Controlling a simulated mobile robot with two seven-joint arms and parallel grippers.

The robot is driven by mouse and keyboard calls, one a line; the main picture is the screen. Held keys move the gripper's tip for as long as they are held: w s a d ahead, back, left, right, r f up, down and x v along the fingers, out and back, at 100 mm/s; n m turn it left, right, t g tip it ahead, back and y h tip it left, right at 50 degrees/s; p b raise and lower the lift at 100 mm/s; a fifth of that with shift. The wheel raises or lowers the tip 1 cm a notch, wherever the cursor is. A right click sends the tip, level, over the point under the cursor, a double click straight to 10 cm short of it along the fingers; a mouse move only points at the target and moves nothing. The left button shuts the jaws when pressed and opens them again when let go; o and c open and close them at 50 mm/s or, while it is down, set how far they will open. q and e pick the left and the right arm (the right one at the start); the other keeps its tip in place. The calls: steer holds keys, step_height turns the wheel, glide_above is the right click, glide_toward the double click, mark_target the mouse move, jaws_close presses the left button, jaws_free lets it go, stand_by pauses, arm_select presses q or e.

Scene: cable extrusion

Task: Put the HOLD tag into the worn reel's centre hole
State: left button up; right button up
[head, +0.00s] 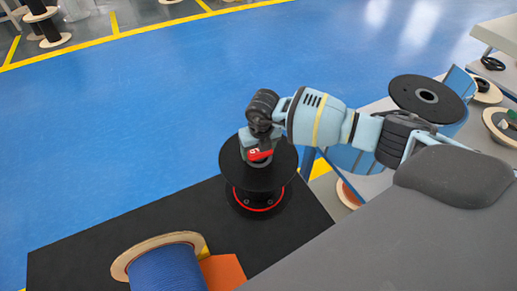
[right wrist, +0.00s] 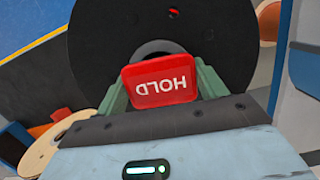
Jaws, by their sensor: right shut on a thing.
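The red HOLD tag (right wrist: 160,82) is between the green fingers of my right gripper (right wrist: 163,88), which is shut on it. In the right wrist view its lettering appears upside down. The worn reel (right wrist: 85,40) is a black reel with a round centre hole (right wrist: 158,48), seen just beyond the tag and partly hidden by it. In the head view the reel (head: 238,181) stands upright on the black mat, with a red band low down. My right gripper (head: 262,148) is over its top flange, with the red tag (head: 260,155) near the centre. I cannot tell whether the tag touches the reel.
A blue cable reel (head: 167,270) with wooden flanges and an orange piece (head: 222,271) are on the black mat (head: 95,232) at front left. Another black-topped reel (head: 427,97) stands at the right. Blue floor (head: 150,120) is open behind the mat.

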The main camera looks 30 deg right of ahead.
arm_select(q)
steer(key=shift+s+f, duration=0.15)
arm_select(e)
steer(key=shift+s+f, duration=0.25)
steer(key=shift+f, duration=0.25)
arm_select(q)
steer(key=shift+s+f, duration=0.1)
steer(key=shift+s, duration=0.05)
arm_select(e)
steer(key=shift+s+a+f, duration=0.1)
steer(key=shift+s+f, duration=0.05)
steer(key=shift+f, duration=0.1)
steer(key=shift+r, duration=0.1)
steer(key=shift+w+r+p, duration=0.25)
steer(key=shift+r+p, duration=0.15)
steer(key=shift+r, duration=0.15)
arm_select(q)
steer(key=shift+w+r, duration=0.65)
steer(key=shift+r, duration=0.1)
arm_select(e)
steer(key=shift+w+r, duration=0.1)
steer(key=shift+r, duration=0.2)
arm_select(q)
steer(key=shift+w+r, duration=0.1)
steer(key=shift+r, duration=0.05)
steer(key=shift+f, duration=0.2)
arm_select(e)
steer(key=shift+f, duration=0.3)
